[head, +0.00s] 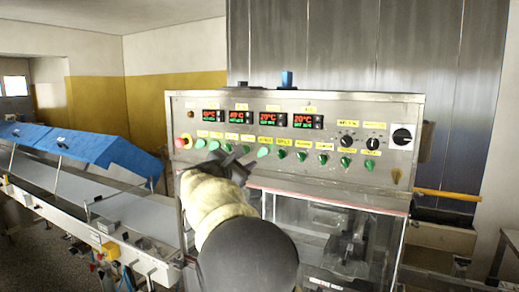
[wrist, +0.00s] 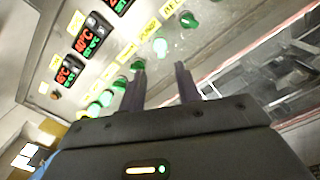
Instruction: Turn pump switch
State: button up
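The control panel (head: 300,130) carries a row of green switches under yellow labels. A pale lit green switch (wrist: 160,45) shows just beyond the gap between the fingertips. A darker green switch (wrist: 138,66) is close by the left fingertip. Another green switch (wrist: 188,20) is farther up and right.
Several red-and-green displays (head: 242,117) sit above the switches. A red emergency button (head: 184,141) is at the panel's left and a large black rotary switch (head: 402,136) at its right. A clear-sided machine housing (head: 330,235) is below. A conveyor (head: 125,215) with blue covers runs on the left.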

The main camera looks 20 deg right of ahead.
aim_at(260, 153)
jog(key=p+x, duration=0.3)
jog(key=x, duration=0.5)
jog(key=shift+w+d+p, duration=0.2)
jog(key=shift+w+p, duration=0.05)
jog(key=shift+p, duration=0.15)
jog(key=shift+w+d, duration=0.15)
jog(key=shift+d, duration=0.35)
jog(key=shift+a, duration=0.1)
grip_shut()
